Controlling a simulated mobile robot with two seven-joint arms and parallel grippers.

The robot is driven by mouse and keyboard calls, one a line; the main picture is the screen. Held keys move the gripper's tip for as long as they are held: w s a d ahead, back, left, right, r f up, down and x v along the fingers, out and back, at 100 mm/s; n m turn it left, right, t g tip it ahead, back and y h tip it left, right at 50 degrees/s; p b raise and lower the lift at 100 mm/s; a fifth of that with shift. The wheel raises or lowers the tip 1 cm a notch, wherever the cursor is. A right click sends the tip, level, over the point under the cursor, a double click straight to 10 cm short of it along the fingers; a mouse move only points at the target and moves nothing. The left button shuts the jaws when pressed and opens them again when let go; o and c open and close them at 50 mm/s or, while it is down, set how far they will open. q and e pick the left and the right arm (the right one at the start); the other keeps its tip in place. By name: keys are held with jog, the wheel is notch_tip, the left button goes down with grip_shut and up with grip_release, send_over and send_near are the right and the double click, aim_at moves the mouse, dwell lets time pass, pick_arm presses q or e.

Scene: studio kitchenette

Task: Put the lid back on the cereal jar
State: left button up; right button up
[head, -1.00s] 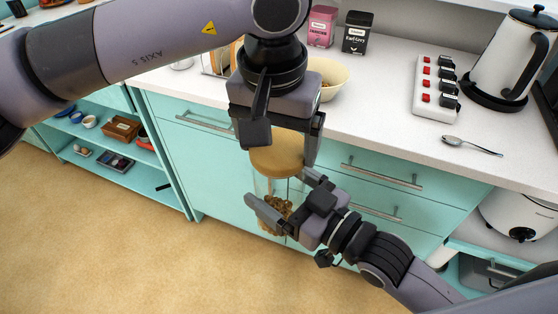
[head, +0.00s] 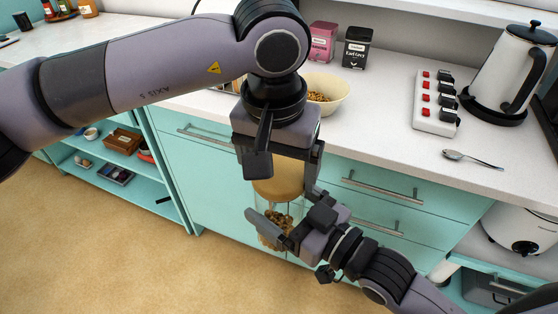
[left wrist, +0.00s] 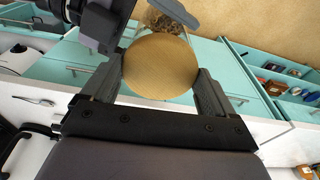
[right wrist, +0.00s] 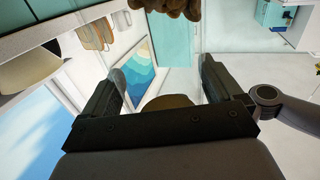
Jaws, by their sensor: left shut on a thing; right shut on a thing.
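The round wooden lid (head: 278,182) is held in my left gripper (head: 284,172), whose fingers are shut on its sides. It shows flat between those fingers in the left wrist view (left wrist: 160,66). The clear cereal jar (head: 277,212), with brown cereal low inside, is just below the lid. My right gripper (head: 286,207) is shut around the jar from the right. In the right wrist view the cereal (right wrist: 166,8) shows at the top edge, and the glass is hard to see. I cannot tell whether the lid touches the jar's rim, which the lid and fingers hide.
Both arms hold the jar and lid in front of teal drawers (head: 375,195). On the white counter (head: 400,140) are a bowl of cereal (head: 328,92), tea tins (head: 357,47), a switched power strip (head: 433,100), a kettle (head: 510,65) and a spoon (head: 472,159). Open floor lies at left.

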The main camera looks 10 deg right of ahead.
pick_arm(q)
jog(key=shift+f, duration=0.65)
jog(key=o, duration=0.8)
jog(key=r, duration=0.8)
jog(key=s+r, duration=0.1)
jog(key=r, duration=0.3)
jog(key=shift+s+a, duration=0.1)
jog(key=shift+a, duration=0.25)
